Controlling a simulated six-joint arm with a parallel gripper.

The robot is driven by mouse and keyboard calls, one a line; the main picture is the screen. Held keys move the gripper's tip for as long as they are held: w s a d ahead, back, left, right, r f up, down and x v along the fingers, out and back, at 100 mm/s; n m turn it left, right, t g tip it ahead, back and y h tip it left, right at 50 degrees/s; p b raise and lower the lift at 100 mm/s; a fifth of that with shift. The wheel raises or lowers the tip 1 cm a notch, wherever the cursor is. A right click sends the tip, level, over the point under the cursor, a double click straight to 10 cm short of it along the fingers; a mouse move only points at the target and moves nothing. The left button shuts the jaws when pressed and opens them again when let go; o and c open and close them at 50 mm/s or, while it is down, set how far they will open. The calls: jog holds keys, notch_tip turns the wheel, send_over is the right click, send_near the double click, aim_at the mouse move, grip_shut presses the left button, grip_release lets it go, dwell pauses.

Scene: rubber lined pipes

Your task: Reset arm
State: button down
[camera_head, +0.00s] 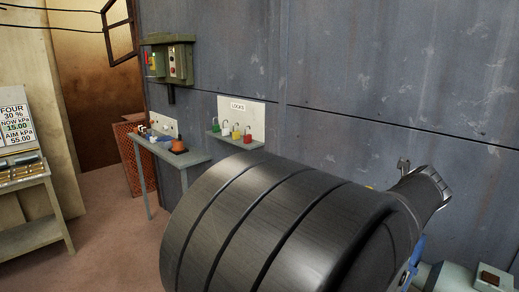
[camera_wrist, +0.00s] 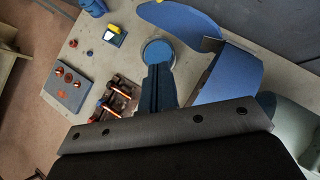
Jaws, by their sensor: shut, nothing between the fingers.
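My gripper (camera_wrist: 159,68) shows in the wrist view as dark fingers pointing up the picture from a grey bolted bar. The fingers are together with nothing between them. Their tips lie over or near a round blue disc (camera_wrist: 157,52) on a pale bench top (camera_wrist: 132,62); I cannot tell the height between them.
Curved blue pieces (camera_wrist: 229,77) stand right of the fingers. A grey block with orange knobs (camera_wrist: 69,87) and a rack with orange-banded rods (camera_wrist: 118,98) lie left. A lock shelf (camera_head: 236,140), switch box (camera_head: 168,62) and side table (camera_head: 30,177) stand farther off.

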jog(key=shift+s+d+n+g+y, duration=0.25)
jog(key=shift+s+d+n+y, duration=1)
jog(key=shift+n, duration=0.25)
jog(key=shift+s+d+n+g+y, duration=0.25)
jog(key=shift+s+d+n+y, duration=0.85)
jog(key=shift+s+n, duration=0.3)
jog(key=shift+w, duration=0.1)
jog(key=w+a+m+h, duration=0.5)
jog(key=w+m+h, duration=0.1)
jog(key=w+m, duration=0.1)
jog(key=shift+w+a+t, duration=0.25)
jog(key=shift+a+t, duration=0.1)
jog(key=shift+t, duration=0.05)
